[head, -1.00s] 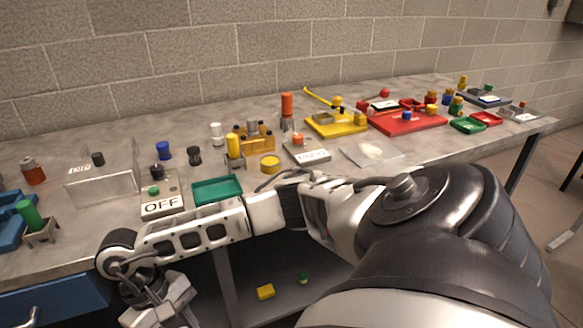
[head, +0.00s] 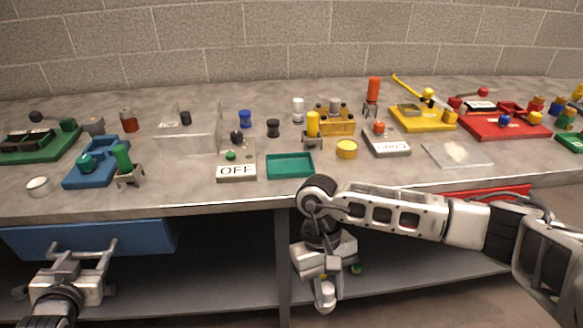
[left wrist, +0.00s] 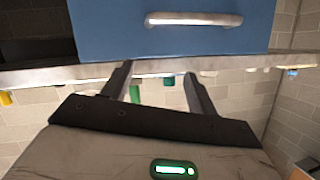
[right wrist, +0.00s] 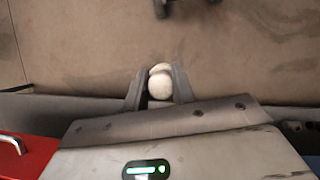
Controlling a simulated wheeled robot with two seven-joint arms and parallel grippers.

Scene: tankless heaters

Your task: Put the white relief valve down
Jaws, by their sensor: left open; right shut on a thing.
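The white relief valve (right wrist: 160,85) shows as a rounded white end between the fingers of my right gripper (right wrist: 158,84), which is shut on it. In the head view, my right gripper (head: 326,284) hangs below the table's front edge, with the white valve (head: 325,298) at its lower end. The rest of the valve is hidden by the fingers. My left gripper (head: 93,250) is open in front of the blue drawer. In the left wrist view its fingers (left wrist: 158,82) are apart with nothing held between them.
The table (head: 215,197) holds a green tray (head: 290,166), an OFF block (head: 236,172), a clear box (head: 188,138), a blue stand (head: 90,170) and a white ring (head: 40,186). Its front strip is mostly bare. A blue drawer (head: 90,240) and a lower shelf (head: 215,288) are below.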

